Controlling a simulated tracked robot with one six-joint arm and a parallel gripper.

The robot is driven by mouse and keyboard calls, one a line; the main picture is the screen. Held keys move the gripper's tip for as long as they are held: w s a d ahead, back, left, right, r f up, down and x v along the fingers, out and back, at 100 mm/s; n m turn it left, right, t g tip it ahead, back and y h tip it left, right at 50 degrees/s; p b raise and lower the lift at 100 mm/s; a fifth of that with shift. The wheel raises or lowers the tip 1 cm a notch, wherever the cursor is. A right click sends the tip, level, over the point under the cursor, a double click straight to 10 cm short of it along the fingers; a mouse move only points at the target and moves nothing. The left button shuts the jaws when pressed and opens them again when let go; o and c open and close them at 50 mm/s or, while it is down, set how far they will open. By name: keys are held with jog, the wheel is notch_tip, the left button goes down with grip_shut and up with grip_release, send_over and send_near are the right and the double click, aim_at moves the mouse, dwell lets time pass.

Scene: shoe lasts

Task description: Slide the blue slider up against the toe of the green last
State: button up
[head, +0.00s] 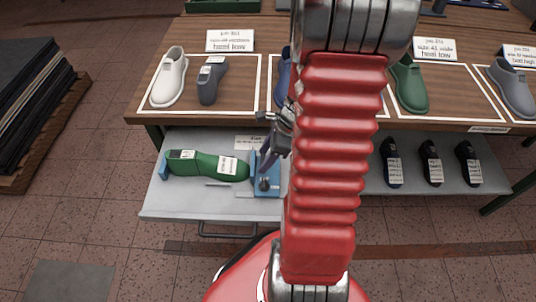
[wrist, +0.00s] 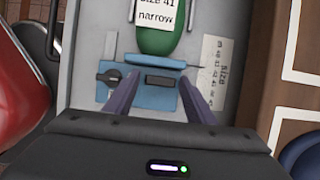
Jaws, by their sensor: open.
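The green last (head: 208,165) lies on its side in the pulled-out grey drawer, a white label on it. Its rounded toe end, by the "size 41 narrow" label, shows at the top of the wrist view (wrist: 160,40). The blue slider (head: 267,186) is at the toe end; in the wrist view it is a blue plate (wrist: 150,98) with a raised front edge, a dark block and a dark knob. The toe comes very near that edge; I cannot tell if they touch. My gripper (wrist: 159,82) is open, its fingers on either side of the dark block. In the head view my gripper (head: 270,150) is partly hidden by my arm.
A blue stop (head: 164,165) stands at the last's other end. A printed size card (wrist: 214,70) lies beside the slider. The wooden table (head: 145,105) above holds several lasts in white-outlined bays. Dark lasts (head: 431,162) stand on the shelf at right.

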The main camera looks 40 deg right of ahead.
jog(key=shift+o, duration=0.7)
jog(key=shift+d+r, duration=0.1)
jog(key=shift+r, duration=0.05)
jog(key=shift+r, duration=0.2)
jog(key=v, duration=1.3)
